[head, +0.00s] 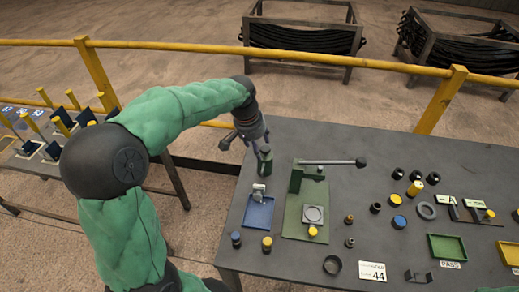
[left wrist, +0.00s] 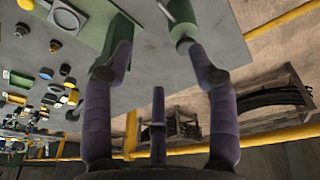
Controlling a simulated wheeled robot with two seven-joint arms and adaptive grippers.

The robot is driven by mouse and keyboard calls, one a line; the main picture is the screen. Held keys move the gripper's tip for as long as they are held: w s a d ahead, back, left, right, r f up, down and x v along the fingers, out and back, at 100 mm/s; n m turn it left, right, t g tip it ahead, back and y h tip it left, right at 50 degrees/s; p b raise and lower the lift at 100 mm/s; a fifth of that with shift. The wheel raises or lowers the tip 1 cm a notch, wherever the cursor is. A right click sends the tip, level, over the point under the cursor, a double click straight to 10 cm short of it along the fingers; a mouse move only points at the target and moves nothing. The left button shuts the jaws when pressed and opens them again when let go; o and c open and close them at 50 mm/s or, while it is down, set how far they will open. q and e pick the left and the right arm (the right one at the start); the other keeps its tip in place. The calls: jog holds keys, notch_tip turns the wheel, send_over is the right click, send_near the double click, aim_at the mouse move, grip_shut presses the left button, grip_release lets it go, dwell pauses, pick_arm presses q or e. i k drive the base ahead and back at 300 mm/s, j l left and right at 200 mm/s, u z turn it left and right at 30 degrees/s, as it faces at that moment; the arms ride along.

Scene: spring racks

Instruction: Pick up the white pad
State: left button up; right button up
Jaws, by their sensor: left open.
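A pale square pad with a round ring (head: 314,214) lies on the green fixture plate (head: 293,229). It also shows at the upper left of the left wrist view (left wrist: 68,16). A small whitish piece (head: 259,189) stands at the back edge of the blue tray (head: 259,213); I cannot tell what it is. My left gripper (head: 247,147) is open above the back of the table, behind the blue tray and apart from the pad. It is also open in the left wrist view (left wrist: 160,62), with nothing clearly between its fingers. My right gripper is not in view.
Several small caps and a green tray (head: 447,260) lie to the right. A yellow rail (head: 385,63) runs behind the table.

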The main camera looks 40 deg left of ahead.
aim_at(258, 190)
jog(key=k+l, duration=0.35)
jog(key=l, duration=0.15)
jog(key=k+l, duration=0.4)
jog(key=l, duration=0.1)
